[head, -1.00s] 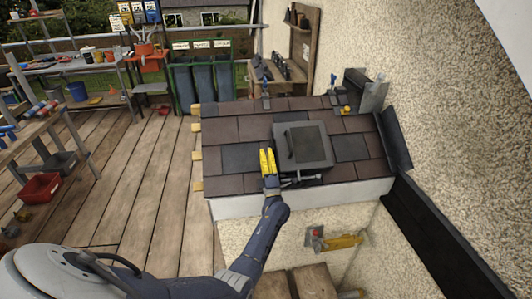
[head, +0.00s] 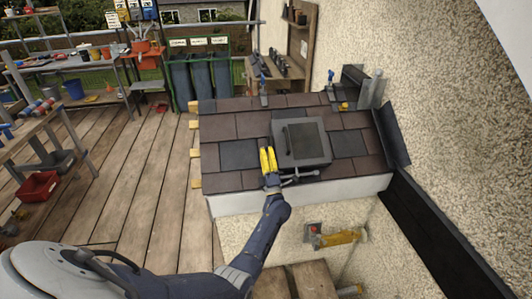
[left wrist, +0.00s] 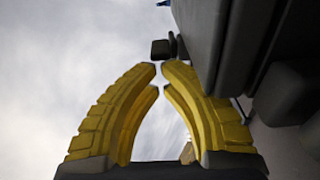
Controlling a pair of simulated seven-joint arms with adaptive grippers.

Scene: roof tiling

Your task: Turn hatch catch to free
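The dark grey roof hatch (head: 312,140) sits shut among the brown and slate tiles in the head view. A grey metal bar with small levers, apparently the catch (head: 302,177), lies along its front edge. My left gripper (head: 266,150) is at the hatch's left front corner, its yellow fingers pointing up the roof. In the left wrist view the fingertips (left wrist: 159,66) are close together with a narrow gap and nothing between them. A small dark block (left wrist: 161,48) shows just beyond the tips, and a dark edge fills the upper right. I cannot tell whether the fingers touch the catch. My right gripper is not in view.
The tiled roof (head: 225,127) has blue-handled clamps along its back edge. A rough wall (head: 450,120) bounds the right side. A yellow and red tool (head: 338,238) is below the roof's front. Shelves and bins stand behind; the plank deck (head: 140,190) at left is mostly clear.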

